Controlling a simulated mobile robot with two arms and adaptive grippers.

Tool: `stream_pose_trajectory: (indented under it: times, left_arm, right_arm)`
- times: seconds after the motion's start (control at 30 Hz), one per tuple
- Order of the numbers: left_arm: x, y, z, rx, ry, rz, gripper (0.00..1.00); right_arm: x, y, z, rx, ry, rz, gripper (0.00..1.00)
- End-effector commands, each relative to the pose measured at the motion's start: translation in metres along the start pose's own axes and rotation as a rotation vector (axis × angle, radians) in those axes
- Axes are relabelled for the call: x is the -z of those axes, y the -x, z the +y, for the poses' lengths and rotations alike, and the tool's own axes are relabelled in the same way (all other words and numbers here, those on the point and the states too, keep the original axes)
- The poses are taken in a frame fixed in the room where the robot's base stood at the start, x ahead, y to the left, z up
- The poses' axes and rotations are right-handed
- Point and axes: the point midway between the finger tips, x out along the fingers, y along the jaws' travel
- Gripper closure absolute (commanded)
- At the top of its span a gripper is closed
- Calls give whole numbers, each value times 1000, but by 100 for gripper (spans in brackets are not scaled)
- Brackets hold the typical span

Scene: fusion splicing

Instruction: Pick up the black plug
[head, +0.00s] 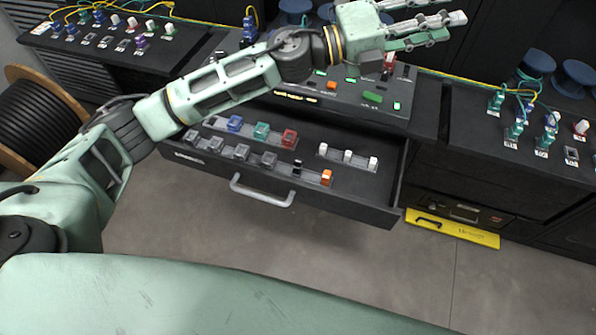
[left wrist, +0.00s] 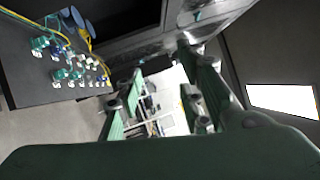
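A small black plug (head: 297,167) appears to stand in the front row of the open drawer (head: 350,196), just left of an orange plug (head: 326,177). My left gripper (head: 440,22) is high above and beyond the drawer in the head view, far from the black plug. Its fingers point right, spread apart, with nothing between them. They also show apart in the left wrist view (left wrist: 160,85), where the black plug cannot be made out. My right gripper is in neither view.
Blue (head: 235,122), green (head: 261,130) and red (head: 289,138) parts sit behind the front row. White plugs (head: 348,156) stand to the right. The drawer handle (head: 262,192) juts forward. My left arm crosses above the drawer's left rear. A plug-covered side bench (head: 520,160) stands right.

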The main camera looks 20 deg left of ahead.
Motion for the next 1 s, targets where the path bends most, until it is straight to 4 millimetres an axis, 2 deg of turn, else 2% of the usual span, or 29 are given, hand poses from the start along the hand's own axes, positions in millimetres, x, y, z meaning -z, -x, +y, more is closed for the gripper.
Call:
stream_pose_trajectory:
  times: [0.03,0.1,0.17,0.2,0.27,0.33,0.43,0.5,0.6,0.7,0.8,1.0]
  left_arm:
    - [28,4,14,-31,-51,112,65]
    - [64,13,36,-103,-117,264,65]
    - [90,27,60,-189,-171,385,65]
    - [104,38,79,-256,-205,458,65]
    - [118,59,109,-375,-254,555,65]
    - [126,88,146,-537,-304,647,65]
    - [120,137,195,-799,-369,730,65]
    - [105,172,222,-991,-403,750,65]
    - [80,219,244,-1239,-436,734,65]
    - [57,253,252,-1426,-452,690,65]
    - [44,274,254,-1537,-457,653,65]
    - [38,285,265,-1589,-456,635,65]
  right_arm:
    - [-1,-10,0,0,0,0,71]
    - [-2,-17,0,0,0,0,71]
    - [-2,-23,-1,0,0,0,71]
    - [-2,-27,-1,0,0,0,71]
    - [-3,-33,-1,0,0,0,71]
    - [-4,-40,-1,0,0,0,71]
    - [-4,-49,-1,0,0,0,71]
    - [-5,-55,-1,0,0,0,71]
    - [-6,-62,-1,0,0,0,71]
    - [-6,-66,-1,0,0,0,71]
    - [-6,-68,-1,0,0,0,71]
    - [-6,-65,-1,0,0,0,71]
